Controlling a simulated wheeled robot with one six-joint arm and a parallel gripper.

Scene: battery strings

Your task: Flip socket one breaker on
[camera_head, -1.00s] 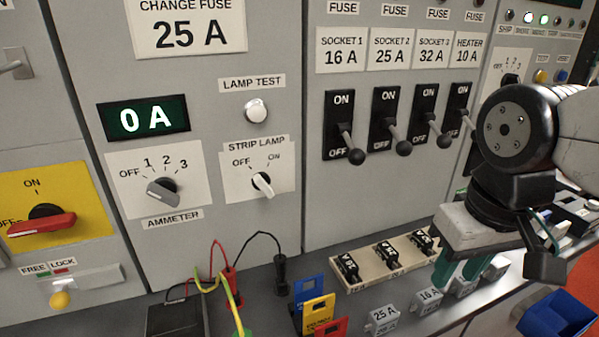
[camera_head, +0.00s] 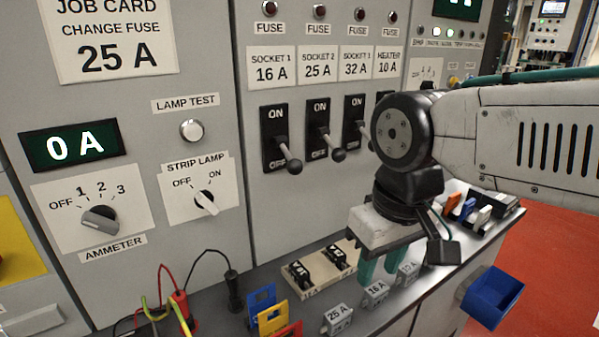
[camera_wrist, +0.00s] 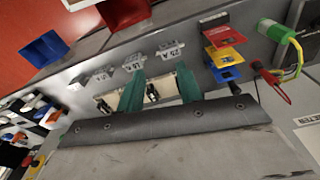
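The socket 1 breaker (camera_head: 274,130) is a black plate under the "SOCKET 1 16 A" label (camera_head: 271,68) on the grey panel. Its lever (camera_head: 288,158) points down toward OFF. My gripper (camera_head: 379,268) hangs fingers down below and right of this breaker, well away from it, above the bench near the grey 16 A block. In the wrist view, its two green fingers (camera_wrist: 160,82) are apart with nothing held between them. The breakers are not seen in the wrist view.
The socket 2 breaker (camera_head: 320,130) and socket 3 breaker (camera_head: 356,122) also have levers down. My arm partly hides the heater breaker. On the bench are a wooden fuse holder (camera_head: 301,288), grey blocks and coloured cards (camera_head: 262,300). A blue bin (camera_head: 492,297) sits at the bench's front.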

